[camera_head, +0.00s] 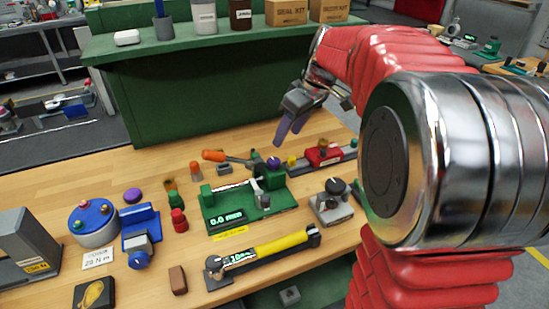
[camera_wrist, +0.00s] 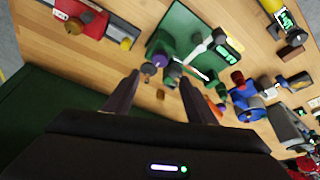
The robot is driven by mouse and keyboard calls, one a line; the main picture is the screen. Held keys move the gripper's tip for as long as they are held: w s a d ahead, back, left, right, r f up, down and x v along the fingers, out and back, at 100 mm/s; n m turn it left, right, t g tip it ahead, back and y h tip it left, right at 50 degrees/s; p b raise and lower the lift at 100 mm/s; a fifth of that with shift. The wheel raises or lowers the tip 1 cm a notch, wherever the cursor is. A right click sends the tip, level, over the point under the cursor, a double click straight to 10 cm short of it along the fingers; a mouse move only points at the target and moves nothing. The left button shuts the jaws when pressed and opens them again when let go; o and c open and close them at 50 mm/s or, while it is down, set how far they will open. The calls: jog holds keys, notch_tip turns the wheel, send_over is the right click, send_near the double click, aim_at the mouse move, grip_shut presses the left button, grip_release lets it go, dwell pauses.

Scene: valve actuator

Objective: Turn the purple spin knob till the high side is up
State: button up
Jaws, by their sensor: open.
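A purple knob (camera_head: 273,163) tops the right end of a green device (camera_head: 218,219) whose display reads 0.0 mm. In the wrist view, the small purple knob (camera_wrist: 149,68) shows near the left fingertip, at the end of the green device (camera_wrist: 183,28). Which side of the knob is high is too small to tell. My gripper (camera_head: 288,136) is open and empty, above and behind the knob, apart from it. In the wrist view, my gripper's (camera_wrist: 158,78) two dark fingers are spread. Another purple round piece (camera_head: 133,195) sits by the blue vise-like device.
A red-and-grey device (camera_head: 325,153) stands right of the knob. A grey block with a black knob (camera_head: 333,203) is in front of it. A yellow-handled tool (camera_head: 280,246) lies nearer. An orange-handled tool (camera_head: 214,156) lies behind left. A green shelf cabinet (camera_head: 200,105) rises behind the bench.

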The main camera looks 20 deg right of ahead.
aim_at(274, 160)
jog(key=x, duration=1.2)
jog(key=shift+w+f, duration=0.1)
jog(key=shift+f, duration=0.2)
jog(key=shift+c, duration=0.2)
